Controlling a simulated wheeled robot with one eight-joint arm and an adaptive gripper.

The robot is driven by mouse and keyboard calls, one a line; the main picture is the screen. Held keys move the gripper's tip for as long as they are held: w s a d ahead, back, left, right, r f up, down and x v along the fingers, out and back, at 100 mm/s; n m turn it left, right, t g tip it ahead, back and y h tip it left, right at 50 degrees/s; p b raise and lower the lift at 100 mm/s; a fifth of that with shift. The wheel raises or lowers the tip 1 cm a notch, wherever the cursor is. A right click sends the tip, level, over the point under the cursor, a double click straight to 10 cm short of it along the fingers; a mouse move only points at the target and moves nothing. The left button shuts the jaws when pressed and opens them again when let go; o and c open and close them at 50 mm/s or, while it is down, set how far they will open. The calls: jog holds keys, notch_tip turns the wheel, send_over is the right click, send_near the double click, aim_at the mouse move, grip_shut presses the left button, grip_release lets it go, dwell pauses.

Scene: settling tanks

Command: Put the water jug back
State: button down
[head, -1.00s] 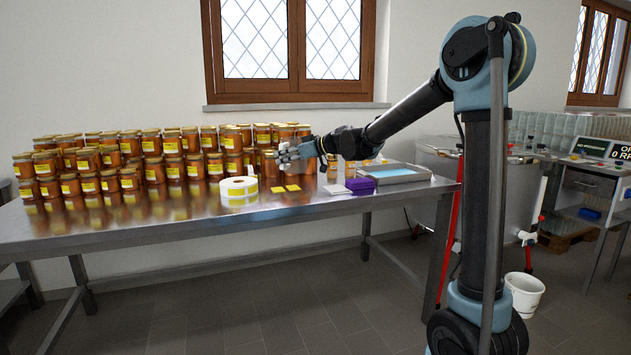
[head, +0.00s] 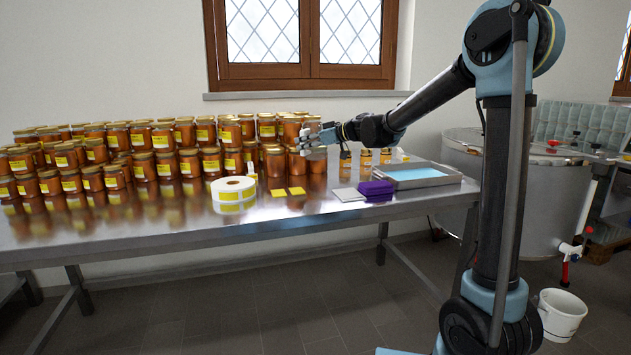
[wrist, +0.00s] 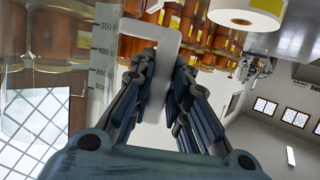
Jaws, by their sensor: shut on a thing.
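My gripper (head: 312,140) is raised above the back of the steel table (head: 290,218), in front of the jars. In the wrist view my gripper (wrist: 163,52) is shut on the pale handle of the water jug. The clear jug (wrist: 103,62) has dark scale marks and shows at the left of the fingers, looking through to jars and a window.
Many honey jars (head: 140,165) fill the table's left and back. A label roll (head: 234,196), yellow labels (head: 287,191), a white pad (head: 348,195), a purple block (head: 377,187) and a metal tray (head: 440,183) with a blue inside stand to the right. The front strip is clear.

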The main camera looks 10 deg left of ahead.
aim_at(306, 153)
jog(key=f, duration=0.4)
jog(key=shift+w+f, duration=0.15)
jog(key=shift+w, duration=0.05)
jog(key=shift+s+f, duration=0.1)
jog(key=shift+f, duration=2.7)
jog(key=c, duration=1.5)
grip_release()
jog(key=shift+c, duration=0.2)
jog(key=v, duration=1.2)
jog(key=s+d+f+m+h, duration=0.4)
jog(key=s+d+f+m, duration=0.1)
jog(key=s+d, duration=0.6)
jog(key=s+d+f+m+g+h, duration=0.1)
jog(key=s+d+f+m+h, duration=0.4)
jog(key=d, duration=1.1)
jog(key=s+d+f+m+h, duration=0.5)
jog(key=s+d+f, duration=0.5)
jog(key=s, duration=0.8)
jog(key=d, duration=0.3)
jog(key=shift+d+f, duration=0.2)
jog(key=shift+d, duration=0.1)
